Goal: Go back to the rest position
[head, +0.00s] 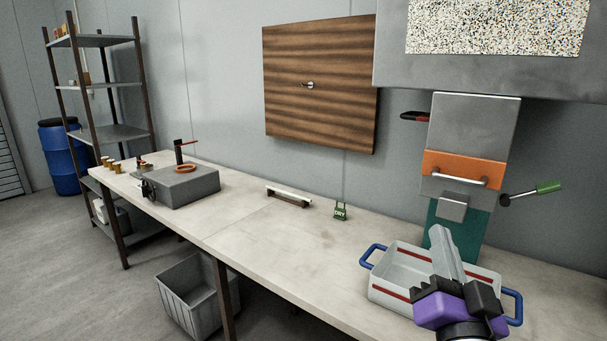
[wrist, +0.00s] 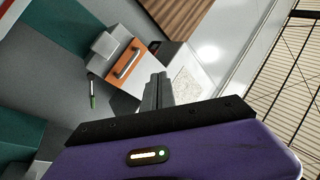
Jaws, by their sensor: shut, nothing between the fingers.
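My gripper (head: 445,250) is at the lower right of the head view, purple and black with grey fingers pointing up. In this view it overlaps the grey tray (head: 393,298) with blue handles on the table. Its fingers also show in the wrist view (wrist: 157,92), pressed together with nothing between them. Behind it stands a machine (head: 473,130) with an orange panel (head: 463,168), a bar handle and a green-tipped lever (head: 548,187). The orange panel also shows in the wrist view (wrist: 126,66).
The long table (head: 260,240) holds a grey box fixture (head: 183,187), a white rod on a dark holder (head: 289,196) and a green tag (head: 340,212). A grey bin (head: 187,291) stands below. A shelf rack (head: 110,132) is at left. The table's middle is clear.

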